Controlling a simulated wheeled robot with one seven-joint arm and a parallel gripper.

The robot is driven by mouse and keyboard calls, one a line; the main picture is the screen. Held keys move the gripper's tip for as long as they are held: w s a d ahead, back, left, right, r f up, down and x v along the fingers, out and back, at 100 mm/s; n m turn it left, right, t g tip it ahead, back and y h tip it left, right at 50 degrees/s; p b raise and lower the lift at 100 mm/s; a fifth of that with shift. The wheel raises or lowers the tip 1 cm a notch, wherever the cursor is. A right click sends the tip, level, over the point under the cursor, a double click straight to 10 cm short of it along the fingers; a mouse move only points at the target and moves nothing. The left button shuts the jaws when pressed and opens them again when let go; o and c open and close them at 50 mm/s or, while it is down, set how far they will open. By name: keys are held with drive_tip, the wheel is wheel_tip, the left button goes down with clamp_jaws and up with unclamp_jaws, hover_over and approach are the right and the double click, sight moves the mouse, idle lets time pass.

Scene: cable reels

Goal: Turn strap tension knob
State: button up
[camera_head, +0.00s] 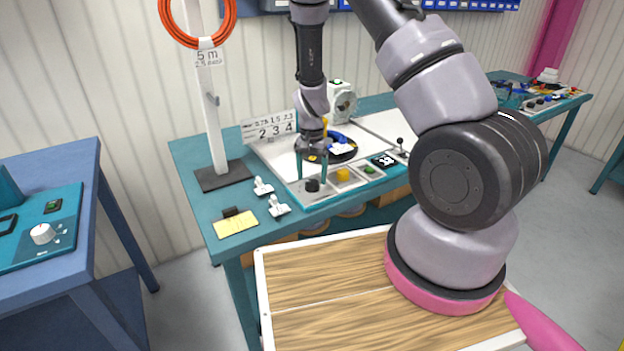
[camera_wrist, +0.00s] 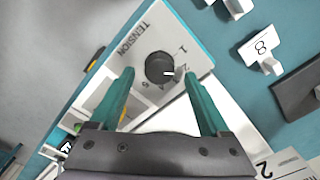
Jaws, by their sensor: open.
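The strap tension knob (camera_wrist: 159,66) is black and round with a white pointer line, on a light panel marked TENSION with numbers around it. In the wrist view the pointer faces right, close to the 2. In the head view the knob (camera_head: 312,185) sits at the front left of the teal bench. My gripper (camera_wrist: 160,80) is open, one teal finger on each side of the knob's near part. In the head view my gripper (camera_head: 312,172) points down over the knob. I cannot tell whether the fingers touch it.
A yellow button (camera_head: 343,174) and a green one (camera_head: 368,169) are right of the knob. A post (camera_head: 207,100) with an orange cable coil (camera_head: 197,42) stands behind left.

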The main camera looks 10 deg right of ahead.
wheel_tip(320, 180, up, 9)
idle(0.3)
drive_tip(key=shift+r, duration=0.1)
wheel_tip(320, 180, up, 12)
drive_tip(key=t+y, duration=0.1)
drive_tip(key=y, duration=0.1)
hover_over(312, 182)
drive_tip(key=s, duration=0.2)
drive_tip(key=s+d+r+t, duration=0.2)
drive_tip(key=s+r, duration=0.2)
drive_tip(key=r, duration=0.6)
drive_tip(key=s+d+r+n+t, duration=0.1)
drive_tip(key=s+d+r+t, duration=0.1)
drive_tip(key=s+r, duration=0.4)
drive_tip(key=s+d+r+n+t, duration=0.1)
drive_tip(key=s+r+t, duration=0.1)
drive_tip(key=s+r, duration=0.4)
drive_tip(key=s, duration=0.4)
drive_tip(key=shift+s+d+r, duration=0.25)
drive_tip(key=shift+d+r, duration=0.1)
drive_tip(key=shift+d, duration=0.05)
